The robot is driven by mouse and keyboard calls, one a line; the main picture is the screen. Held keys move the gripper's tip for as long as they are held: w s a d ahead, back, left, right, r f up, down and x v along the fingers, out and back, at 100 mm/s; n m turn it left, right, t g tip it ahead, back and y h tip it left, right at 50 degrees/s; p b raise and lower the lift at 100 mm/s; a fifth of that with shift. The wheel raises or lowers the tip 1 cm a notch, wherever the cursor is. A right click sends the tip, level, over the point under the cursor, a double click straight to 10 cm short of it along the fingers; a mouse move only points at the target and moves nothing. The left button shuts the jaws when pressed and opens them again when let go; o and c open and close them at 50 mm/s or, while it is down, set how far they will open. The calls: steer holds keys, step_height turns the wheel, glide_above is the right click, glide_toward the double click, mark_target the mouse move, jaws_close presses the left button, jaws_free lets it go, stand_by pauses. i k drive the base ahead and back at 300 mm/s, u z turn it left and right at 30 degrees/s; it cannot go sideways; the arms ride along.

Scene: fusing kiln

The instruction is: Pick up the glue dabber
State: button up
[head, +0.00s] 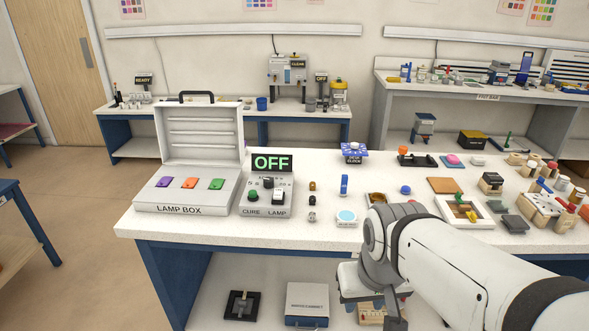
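I cannot tell for certain which object is the glue dabber. Several small upright pieces stand near the middle of the white worktable (190,222), among them a blue upright piece (344,185) and small brown and grey pieces left of it. A wooden holder (541,203) with several capped pieces stands at the right end, but their kinds are too small to tell. My arm reaches in from the lower right, over the table's front edge, and its wrist bends downward there. My gripper's fingertips do not show.
An open lamp box (187,205) and a cure lamp unit (266,196) reading OFF stand on the left. Trays and blocks crowd the right side. Boxes sit on the shelf below.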

mark_target(344, 179)
steer(key=u, duration=0.05)
steer(key=i, duration=1)
steer(key=u, duration=0.05)
